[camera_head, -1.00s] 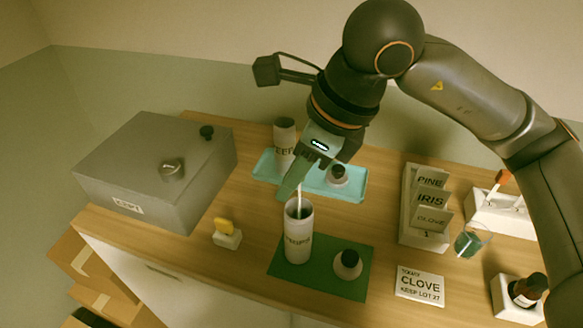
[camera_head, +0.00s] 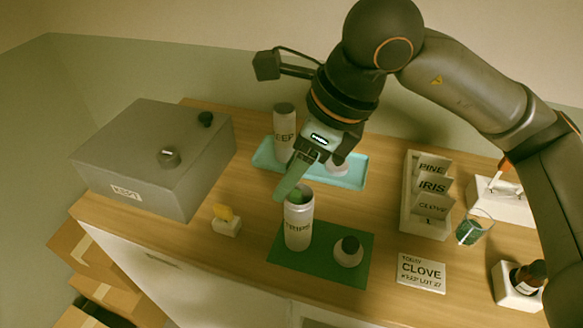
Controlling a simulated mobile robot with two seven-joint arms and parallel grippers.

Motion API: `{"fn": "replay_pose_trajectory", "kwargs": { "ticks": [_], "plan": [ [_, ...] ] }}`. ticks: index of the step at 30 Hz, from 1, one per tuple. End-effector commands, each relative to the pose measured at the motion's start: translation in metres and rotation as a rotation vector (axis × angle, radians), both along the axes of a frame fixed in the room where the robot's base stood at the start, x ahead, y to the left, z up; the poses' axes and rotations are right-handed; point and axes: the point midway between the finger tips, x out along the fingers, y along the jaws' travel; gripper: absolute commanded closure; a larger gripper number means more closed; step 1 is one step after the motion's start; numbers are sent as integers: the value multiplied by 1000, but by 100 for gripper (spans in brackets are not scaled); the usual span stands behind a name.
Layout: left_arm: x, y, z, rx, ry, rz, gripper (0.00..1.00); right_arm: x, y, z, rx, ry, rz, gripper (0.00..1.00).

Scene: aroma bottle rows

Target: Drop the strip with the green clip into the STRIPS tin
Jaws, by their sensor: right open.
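The STRIPS tin (camera_head: 298,228) stands upright on the dark green mat (camera_head: 340,277), with its open mouth facing up. My right gripper (camera_head: 287,190) is open, its green-grey fingers just above and slightly left of the tin's mouth. No strip shows between the fingers. Something greenish shows inside the mouth, but I cannot tell whether it is the strip's green clip. My left gripper is out of view.
A KEEP tin (camera_head: 284,130) stands on the teal tray (camera_head: 345,178) behind. A small round bottle (camera_head: 348,251) is right of the STRIPS tin. A grey box (camera_head: 155,155) is left.

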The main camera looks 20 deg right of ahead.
Motion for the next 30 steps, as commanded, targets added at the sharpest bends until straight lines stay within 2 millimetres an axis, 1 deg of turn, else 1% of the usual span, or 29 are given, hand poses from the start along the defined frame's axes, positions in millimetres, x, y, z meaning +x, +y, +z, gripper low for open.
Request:
{"fn": "replay_pose_trajectory", "kwargs": {
  "ticks": [14, 17, 21, 24, 30],
  "plan": [
    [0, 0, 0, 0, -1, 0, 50, 0, 0, 0, 0, 0, 0, 44],
    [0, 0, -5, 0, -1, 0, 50, -3, -7, -2, 0, 0, -2, 44],
    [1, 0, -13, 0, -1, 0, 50, -13, -22, -3, 1, -2, -4, 44],
    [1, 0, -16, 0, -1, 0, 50, -19, -29, -2, 0, -1, -3, 44],
    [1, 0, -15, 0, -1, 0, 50, -22, -32, 0, 0, 0, 0, 44]
  ]
}}
